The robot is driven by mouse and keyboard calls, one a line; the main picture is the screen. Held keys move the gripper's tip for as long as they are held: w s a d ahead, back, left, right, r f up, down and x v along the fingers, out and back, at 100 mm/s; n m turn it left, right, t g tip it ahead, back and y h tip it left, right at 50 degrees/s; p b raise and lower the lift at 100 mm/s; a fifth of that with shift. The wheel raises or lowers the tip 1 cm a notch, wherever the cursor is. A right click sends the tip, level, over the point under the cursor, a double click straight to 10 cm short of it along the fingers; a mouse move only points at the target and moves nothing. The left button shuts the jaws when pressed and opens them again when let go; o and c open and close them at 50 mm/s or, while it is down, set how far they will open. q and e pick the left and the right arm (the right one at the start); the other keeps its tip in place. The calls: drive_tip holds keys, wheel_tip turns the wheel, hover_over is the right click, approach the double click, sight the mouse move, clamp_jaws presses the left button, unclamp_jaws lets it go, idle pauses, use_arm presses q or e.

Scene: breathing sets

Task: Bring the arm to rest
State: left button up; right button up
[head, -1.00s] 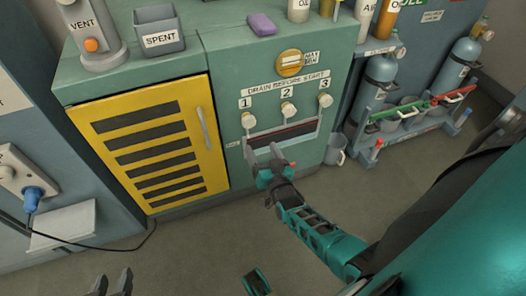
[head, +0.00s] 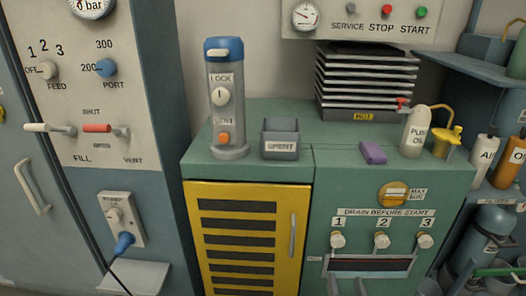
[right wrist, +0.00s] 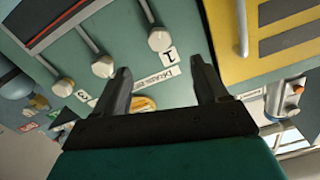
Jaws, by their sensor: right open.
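My right gripper (head: 347,286) shows only by its fingertips at the bottom edge of the head view, in front of the green cabinet's drain panel and below knob 1 (head: 338,240). In the right wrist view the right gripper (right wrist: 162,80) has its two dark fingers spread apart with nothing between them. Knob 1 (right wrist: 160,39) shows beyond the fingers. The rest of the right arm is out of the head view. My left gripper is not in view.
The green cabinet (head: 335,190) has a yellow louvred door (head: 291,260) with a handle. On top are a blue-capped vent cylinder (head: 226,110), a SPENT bin (head: 281,145), a purple block (head: 373,152) and an oil bottle (head: 415,130). A blue plug (head: 123,242) sits at left.

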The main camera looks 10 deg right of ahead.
drive_tip(key=s+a+r+n+g+y, duration=0.3)
drive_tip(key=s+a+r+n, duration=0.1)
drive_tip(key=s+a, duration=0.35)
drive_tip(key=s+a+r+n+g+y, duration=0.4)
drive_tip(key=s+a, duration=0.3)
drive_tip(key=s, duration=0.1)
use_arm(q)
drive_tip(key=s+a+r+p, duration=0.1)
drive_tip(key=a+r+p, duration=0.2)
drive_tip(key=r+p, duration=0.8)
drive_tip(key=p, duration=0.4)
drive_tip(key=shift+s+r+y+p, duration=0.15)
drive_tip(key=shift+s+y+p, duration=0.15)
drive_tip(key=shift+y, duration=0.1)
use_arm(e)
wheel_tip(320, 180, up, 11)
drive_tip(key=s+d+h, duration=0.1)
drive_tip(key=d, duration=0.2)
drive_tip(key=shift+s+f, duration=0.15)
drive_tip(key=shift+f, duration=0.05)
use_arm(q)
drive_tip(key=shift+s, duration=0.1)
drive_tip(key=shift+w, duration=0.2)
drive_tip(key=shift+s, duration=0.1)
